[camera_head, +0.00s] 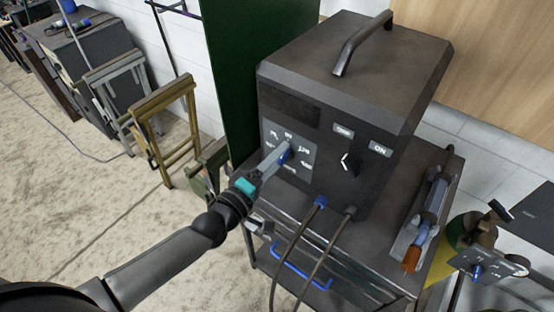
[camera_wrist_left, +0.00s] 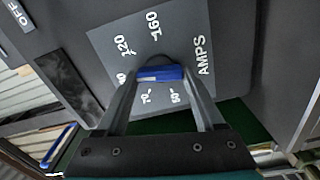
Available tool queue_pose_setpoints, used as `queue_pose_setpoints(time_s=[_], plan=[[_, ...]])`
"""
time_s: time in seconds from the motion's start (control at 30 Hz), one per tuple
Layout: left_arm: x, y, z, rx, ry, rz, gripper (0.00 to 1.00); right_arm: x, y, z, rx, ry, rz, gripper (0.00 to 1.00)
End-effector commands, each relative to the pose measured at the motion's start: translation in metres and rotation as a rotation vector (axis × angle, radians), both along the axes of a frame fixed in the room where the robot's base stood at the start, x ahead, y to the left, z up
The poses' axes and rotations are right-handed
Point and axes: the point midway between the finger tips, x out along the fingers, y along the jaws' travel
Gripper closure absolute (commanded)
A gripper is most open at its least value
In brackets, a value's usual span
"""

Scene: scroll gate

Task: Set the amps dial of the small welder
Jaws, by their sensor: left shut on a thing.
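The small welder (camera_head: 350,75) is a dark grey box with a top handle, standing on a cart. Its amps dial is a dark knob with a blue bar (camera_wrist_left: 160,73) on a grey scale plate (camera_wrist_left: 190,30) marked with white numbers and AMPS. In the head view the dial (camera_head: 284,157) is partly covered by my left gripper (camera_head: 279,156). My left gripper (camera_wrist_left: 160,76) is shut on the dial, one finger on each side of the blue bar. A black switch (camera_head: 348,163) sits between OFF and ON labels. My right gripper is not clearly in view.
Two cables (camera_head: 318,204) plug in below the panel. The cart (camera_head: 330,262) has a blue drawer handle (camera_head: 300,268). A tool with an orange end (camera_head: 411,258) lies on its right side. Folding stands (camera_head: 166,125) and a green panel (camera_head: 240,60) are at left.

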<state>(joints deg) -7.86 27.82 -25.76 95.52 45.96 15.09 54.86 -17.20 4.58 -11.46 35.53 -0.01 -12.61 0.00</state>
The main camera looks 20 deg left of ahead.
Motion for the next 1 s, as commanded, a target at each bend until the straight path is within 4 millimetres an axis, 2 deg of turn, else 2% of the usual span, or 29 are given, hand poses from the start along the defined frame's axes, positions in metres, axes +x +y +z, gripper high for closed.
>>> queue_pose_setpoints(time_s=[0.4,0.93,0.97,1.0], plan=[[-0.0004,-0.0003,-0.0019,-0.168,0.064,-0.002,0.86,0.0000,0.0000,-0.0061,0.000,0.000,0.000,0.50],[-0.0004,-0.0003,-0.0017,-0.188,0.072,-0.001,0.86,0.0000,0.0000,-0.0064,0.000,0.000,0.000,0.50],[-0.0004,-0.0003,-0.0017,-0.188,0.072,-0.001,0.28,0.0000,0.0000,-0.0064,0.000,0.000,0.000,0.50],[-0.0004,-0.0003,-0.0017,-0.188,0.072,-0.001,0.23,0.0000,0.0000,-0.0064,0.000,0.000,0.000,0.50]])
